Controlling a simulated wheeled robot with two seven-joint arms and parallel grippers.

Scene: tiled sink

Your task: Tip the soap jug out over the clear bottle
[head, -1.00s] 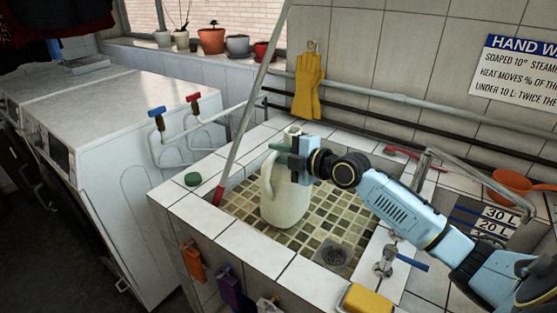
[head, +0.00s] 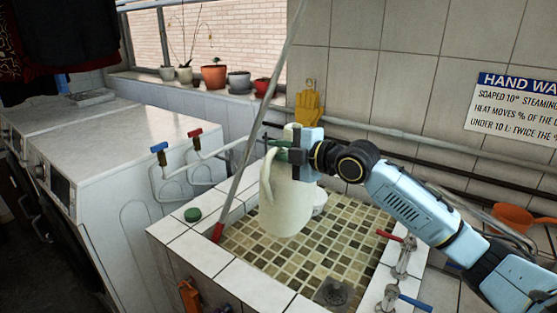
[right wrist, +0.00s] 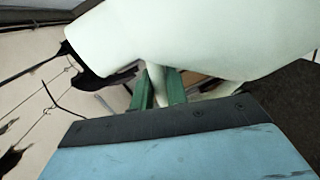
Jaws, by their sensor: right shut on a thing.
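The soap jug (head: 285,208) is pale cream with a side handle. It hangs roughly upright above the tiled sink floor. My right gripper (head: 284,154) is shut on its upper part, near the handle. In the right wrist view the jug's pale body (right wrist: 190,40) fills the top, and the green fingers (right wrist: 160,88) reach to its handle. A small whitish round thing (head: 320,201) shows partly behind the jug; I cannot tell if it is the clear bottle. No other clear bottle can be made out. My left gripper is not in view.
The sink (head: 262,292) has a white tiled rim with a green cap (head: 192,214) on it. A grey pole (head: 258,115) leans just left of the jug. Taps (head: 402,258) stand at the right, a drain (head: 334,293) in front. Yellow gloves (head: 309,108) hang behind.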

